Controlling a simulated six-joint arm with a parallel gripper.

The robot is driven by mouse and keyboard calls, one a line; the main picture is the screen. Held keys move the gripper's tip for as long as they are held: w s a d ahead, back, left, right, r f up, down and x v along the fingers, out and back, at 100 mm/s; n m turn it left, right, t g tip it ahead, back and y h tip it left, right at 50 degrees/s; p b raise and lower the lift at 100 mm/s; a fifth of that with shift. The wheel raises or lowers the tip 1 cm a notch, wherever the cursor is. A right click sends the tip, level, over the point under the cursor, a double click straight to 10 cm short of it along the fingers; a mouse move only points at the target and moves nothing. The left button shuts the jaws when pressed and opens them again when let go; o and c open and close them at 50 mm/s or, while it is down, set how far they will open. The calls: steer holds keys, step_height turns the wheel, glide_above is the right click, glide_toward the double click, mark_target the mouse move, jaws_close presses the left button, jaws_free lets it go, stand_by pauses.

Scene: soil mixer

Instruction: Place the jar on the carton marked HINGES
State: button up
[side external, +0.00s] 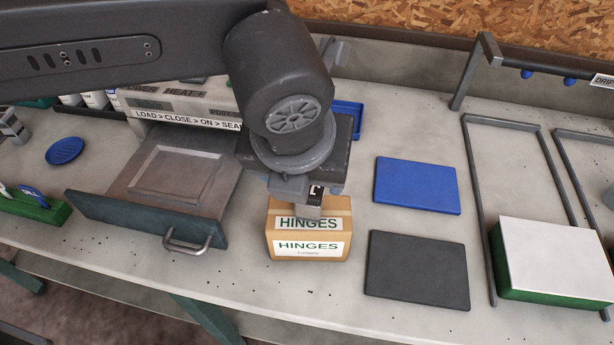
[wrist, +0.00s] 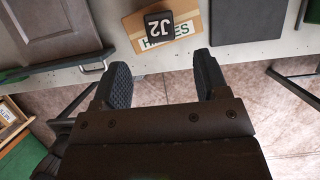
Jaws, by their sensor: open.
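The carton marked HINGES (side external: 308,247) stands on the bench below my gripper. It also shows in the wrist view (wrist: 182,40), past the fingertips. The jar (side external: 315,193), with a dark top, is at the carton's top, partly hidden by my gripper in the side view. In the wrist view the jar's black square top marked J2 (wrist: 160,28) lies over the carton, within its outline. My gripper (wrist: 162,68) is open, its two fingers spread wide with nothing between them, and the jar lies beyond the tips.
A blue pad (side external: 417,185) and a dark grey pad (side external: 418,270) lie right of the carton. A drawer with a handle (side external: 150,215) stands open to its left. A green block with a white top (side external: 553,262) and metal frames are farther right.

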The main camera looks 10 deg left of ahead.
steer(key=a+r+n, duration=0.3)
steer(key=a+n, duration=0.6)
steer(key=a, duration=0.3)
steer(key=a+r+n, duration=0.4)
steer(key=a+n, duration=0.5)
steer(key=a, duration=0.4)
steer(key=s+a+f+n, duration=0.3)
steer(key=s+a+n, duration=0.2)
steer(key=a+n, duration=0.2)
steer(key=s+a+f+n+t, duration=0.1)
steer(key=s+a+f+n, duration=0.2)
steer(key=s+a+n, duration=0.3)
steer(key=n, duration=0.5)
steer(key=shift+s+a+f, duration=0.3)
steer(key=shift+a, duration=0.05)
